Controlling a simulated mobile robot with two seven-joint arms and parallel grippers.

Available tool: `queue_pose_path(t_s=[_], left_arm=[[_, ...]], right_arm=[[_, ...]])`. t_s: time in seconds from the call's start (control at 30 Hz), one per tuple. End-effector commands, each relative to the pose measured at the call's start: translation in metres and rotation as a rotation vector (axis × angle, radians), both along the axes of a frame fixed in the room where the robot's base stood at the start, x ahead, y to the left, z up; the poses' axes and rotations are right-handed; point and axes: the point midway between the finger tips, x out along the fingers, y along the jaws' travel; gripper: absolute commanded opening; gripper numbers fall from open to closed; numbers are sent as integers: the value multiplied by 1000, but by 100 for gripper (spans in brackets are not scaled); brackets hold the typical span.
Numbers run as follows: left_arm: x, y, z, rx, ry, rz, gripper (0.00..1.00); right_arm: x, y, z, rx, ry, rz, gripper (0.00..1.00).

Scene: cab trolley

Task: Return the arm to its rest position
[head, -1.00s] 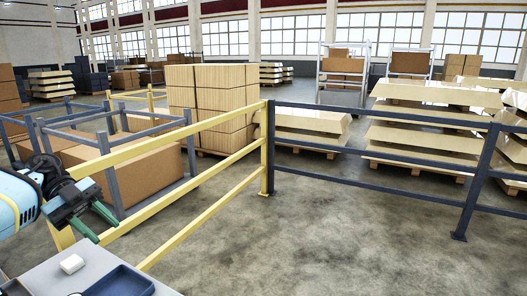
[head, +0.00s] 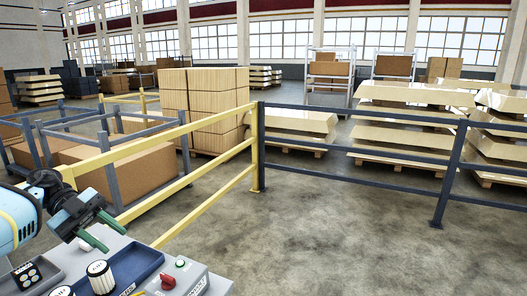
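My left gripper (head: 109,226) is at the lower left of the head view, on the light blue arm that comes in from the left. Its two dark green fingers are apart, with nothing seen between them. It hangs above the back part of a grey trolley top (head: 222,286). A small white block (head: 93,243) lies on the top behind and below the fingers, partly hidden by them. My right gripper is not in the view.
The trolley top holds a dark blue tray (head: 135,262), a white ribbed knob (head: 101,277), a box with a red switch (head: 168,281) and a black button panel (head: 27,275). Yellow rails (head: 205,203) and dark rails (head: 350,163) stand beyond. The concrete floor (head: 330,235) is clear.

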Motion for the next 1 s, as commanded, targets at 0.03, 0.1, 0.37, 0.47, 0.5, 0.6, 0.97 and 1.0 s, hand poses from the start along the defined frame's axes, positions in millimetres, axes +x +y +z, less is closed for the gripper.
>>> queue_pose_path(t_s=[0.03,0.1,0.37,0.47,0.5,0.6,0.97,1.0], left_arm=[[2,-14,-13,-30,-7,-6,34],[4,-33,-28,-74,-24,-5,34],[2,-119,-93,-303,-84,56,34],[-4,-155,-119,-412,-101,121,34],[-7,-168,-127,-453,-107,154,34],[-16,-197,-148,-545,-111,251,34],[-55,-249,-217,-718,-50,739,34],[-61,-250,-226,-718,-36,800,34]], right_arm=[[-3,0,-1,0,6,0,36],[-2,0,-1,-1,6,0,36],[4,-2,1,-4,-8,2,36],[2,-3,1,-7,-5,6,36],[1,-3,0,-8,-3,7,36],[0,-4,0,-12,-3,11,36],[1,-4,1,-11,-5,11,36],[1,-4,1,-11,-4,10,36]])
